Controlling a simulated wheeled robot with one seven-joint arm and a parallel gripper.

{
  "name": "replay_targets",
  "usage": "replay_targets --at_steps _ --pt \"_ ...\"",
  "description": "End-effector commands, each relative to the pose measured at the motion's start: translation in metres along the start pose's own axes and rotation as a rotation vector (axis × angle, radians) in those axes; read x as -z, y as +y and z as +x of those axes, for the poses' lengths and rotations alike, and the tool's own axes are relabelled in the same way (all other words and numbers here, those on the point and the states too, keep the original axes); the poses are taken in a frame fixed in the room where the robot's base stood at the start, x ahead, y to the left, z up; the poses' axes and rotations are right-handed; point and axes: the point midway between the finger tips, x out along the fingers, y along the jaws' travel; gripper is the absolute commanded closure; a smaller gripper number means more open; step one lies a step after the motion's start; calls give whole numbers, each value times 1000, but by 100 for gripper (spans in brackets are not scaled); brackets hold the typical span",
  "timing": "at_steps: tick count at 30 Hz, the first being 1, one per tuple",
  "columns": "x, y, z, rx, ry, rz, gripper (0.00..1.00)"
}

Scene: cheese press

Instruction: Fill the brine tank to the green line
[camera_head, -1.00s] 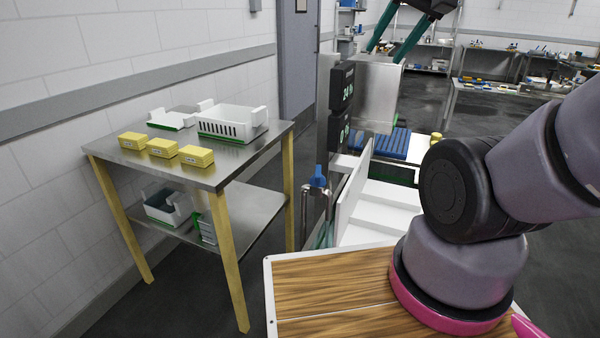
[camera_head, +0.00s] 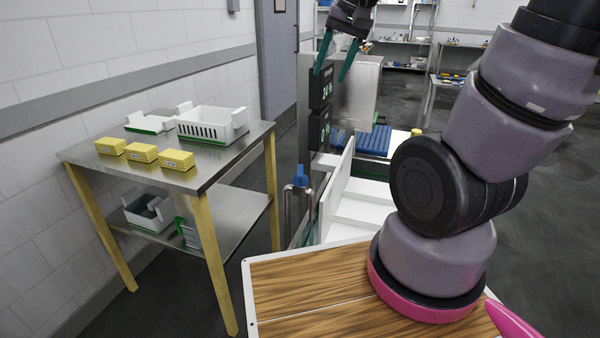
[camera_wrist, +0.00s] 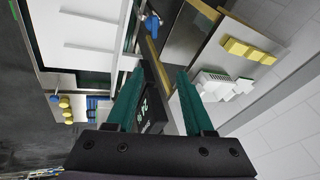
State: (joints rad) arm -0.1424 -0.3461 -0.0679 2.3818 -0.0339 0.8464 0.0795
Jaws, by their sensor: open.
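The white brine tank (camera_head: 365,205) stands beyond my wooden-topped base, partly hidden by my arm. It also shows at the upper left in the wrist view (camera_wrist: 85,30). A blue-handled tap (camera_head: 300,176) on a metal pipe stands at the tank's left side; the blue handle is near the top of the wrist view (camera_wrist: 152,22). I cannot make out a green line or the water level. My gripper (camera_head: 333,72) is open and empty, high in front of the dark displays, above the tap and apart from it. Its teal fingers (camera_wrist: 160,75) are spread in the wrist view.
Two dark digital displays (camera_head: 320,88) hang by a steel panel behind the tap. A steel table (camera_head: 225,165) at left holds several yellow blocks (camera_head: 142,152) and a white slotted crate (camera_head: 211,124). Blue slats (camera_head: 362,143) lie behind the tank. Floor between table and tank is clear.

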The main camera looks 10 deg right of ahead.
Motion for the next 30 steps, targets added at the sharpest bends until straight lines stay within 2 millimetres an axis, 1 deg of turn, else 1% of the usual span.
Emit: replay_targets --at_steps 1,5,6,8,9,11,12,15,18,19,21,26,30 --pt "5 -3 20 -22 -40 -4 48" --pt "15 -10 65 -74 -113 -12 48" --pt "16 -11 79 -92 -135 -14 48" --pt "18 -13 101 -120 -165 -20 48" --pt "18 -14 117 -139 -186 -27 48" --pt "18 -15 139 -168 -213 -33 48" --pt "18 -15 154 -187 -230 -38 48" --pt "15 -15 185 -229 -264 -51 48" --pt "12 -13 207 -260 -286 -61 48" --pt "11 -13 212 -267 -290 -63 48" --pt "10 -12 220 -278 -297 -68 48" --pt "6 -9 232 -287 -303 -70 48" --pt "0 -2 251 -287 -304 -69 48"
